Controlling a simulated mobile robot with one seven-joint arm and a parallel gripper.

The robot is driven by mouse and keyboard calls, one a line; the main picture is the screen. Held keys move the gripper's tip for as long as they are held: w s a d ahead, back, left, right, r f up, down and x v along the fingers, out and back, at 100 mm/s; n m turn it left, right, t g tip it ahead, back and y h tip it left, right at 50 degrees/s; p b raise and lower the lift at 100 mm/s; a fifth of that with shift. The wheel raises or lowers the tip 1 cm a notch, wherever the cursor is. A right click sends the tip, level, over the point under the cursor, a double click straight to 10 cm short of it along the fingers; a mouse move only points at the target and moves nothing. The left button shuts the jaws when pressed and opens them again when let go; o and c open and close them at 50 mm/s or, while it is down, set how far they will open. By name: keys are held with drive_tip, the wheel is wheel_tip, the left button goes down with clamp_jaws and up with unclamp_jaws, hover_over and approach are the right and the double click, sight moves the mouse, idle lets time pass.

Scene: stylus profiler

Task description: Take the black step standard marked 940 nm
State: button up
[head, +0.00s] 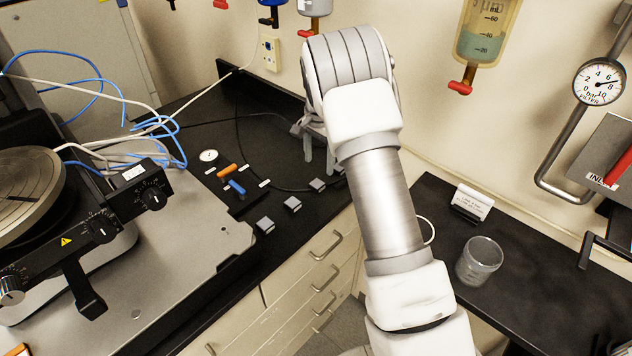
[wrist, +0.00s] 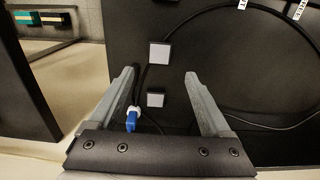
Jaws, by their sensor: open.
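Small black blocks with pale grey tops stand in a row on the black bench, a near one (head: 265,225), a middle one (head: 292,204) and a far one (head: 317,185). No marking is legible, so I cannot tell which is 940 nm. My gripper (head: 318,150) is open and empty, above the bench beyond the far block. In the wrist view, one block (wrist: 160,54) shows just past the fingertips of my gripper (wrist: 160,75). A smaller-looking block (wrist: 155,99) shows between the fingers, apart from both.
A profiler with a round stage (head: 25,185) fills the left. Orange (head: 227,171) and blue (head: 236,187) items and a dial gauge (head: 208,156) lie behind the blocks. A black cable loops across the bench. A beaker (head: 479,261) and a sign (head: 472,203) stand on the right counter.

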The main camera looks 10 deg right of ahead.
sight(317, 183)
drive_tip(key=f, duration=0.4)
drive_tip(key=f+p, duration=0.1)
drive_tip(key=f, duration=0.1)
drive_tip(key=shift+s+a+f, duration=0.3)
drive_tip(key=shift+s+f, duration=0.05)
clamp_jaws()
